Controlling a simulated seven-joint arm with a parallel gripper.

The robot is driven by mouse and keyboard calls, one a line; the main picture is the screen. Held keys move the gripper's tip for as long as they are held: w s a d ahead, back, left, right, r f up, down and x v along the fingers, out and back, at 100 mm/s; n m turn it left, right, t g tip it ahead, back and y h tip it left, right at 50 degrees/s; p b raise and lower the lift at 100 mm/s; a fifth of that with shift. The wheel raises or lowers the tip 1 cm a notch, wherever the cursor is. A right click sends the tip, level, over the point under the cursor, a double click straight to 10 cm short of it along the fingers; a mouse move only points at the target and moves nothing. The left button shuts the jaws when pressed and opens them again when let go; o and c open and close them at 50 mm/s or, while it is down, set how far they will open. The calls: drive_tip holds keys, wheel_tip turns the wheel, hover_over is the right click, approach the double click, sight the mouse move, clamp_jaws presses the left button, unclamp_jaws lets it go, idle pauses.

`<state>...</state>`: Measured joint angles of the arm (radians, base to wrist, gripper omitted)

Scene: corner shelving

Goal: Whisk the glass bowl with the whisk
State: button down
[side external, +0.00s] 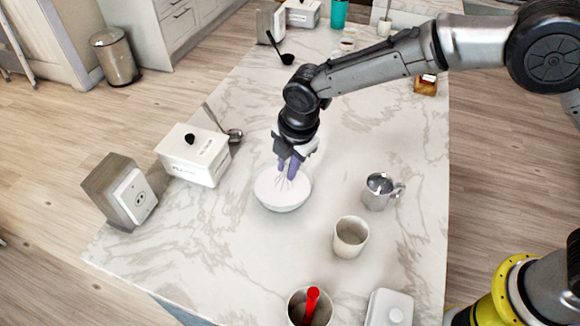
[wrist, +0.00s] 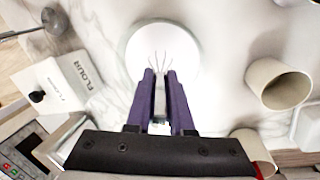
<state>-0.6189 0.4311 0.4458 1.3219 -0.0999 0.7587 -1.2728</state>
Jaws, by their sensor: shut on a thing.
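A white-looking bowl (side external: 283,192) stands upright on the marble counter, near its middle. It also shows in the wrist view (wrist: 183,38). My gripper (side external: 289,170) is right above the bowl, with its purple fingers pointing down. In the wrist view my gripper (wrist: 162,82) is shut on the whisk (wrist: 160,58), whose wires reach past the fingertips over the bowl. The whisk's wires (side external: 284,182) point down into the bowl in the side view. I cannot tell whether they touch the bottom. The whisk's handle is mostly hidden between the fingers.
A white flour box (side external: 195,158) and a ladle (side external: 234,134) lie left of the bowl. A container with a red utensil (side external: 311,300) is at the front. The counter immediately around the bowl is clear.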

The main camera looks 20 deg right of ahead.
drive_tip(key=shift+s+a, duration=0.2)
drive_tip(key=shift+a, duration=0.05)
drive_tip(key=shift+s+d+r, duration=0.1)
drive_tip(key=shift+s+r, duration=0.1)
drive_tip(key=shift+r, duration=0.9)
drive_tip(key=shift+s+r, duration=0.25)
drive_tip(key=shift+r, duration=0.9)
drive_tip(key=shift+s+d+r, duration=0.1)
drive_tip(key=shift+s+r, duration=0.1)
drive_tip(key=shift+r, duration=0.9)
drive_tip(key=shift+r, duration=2.5)
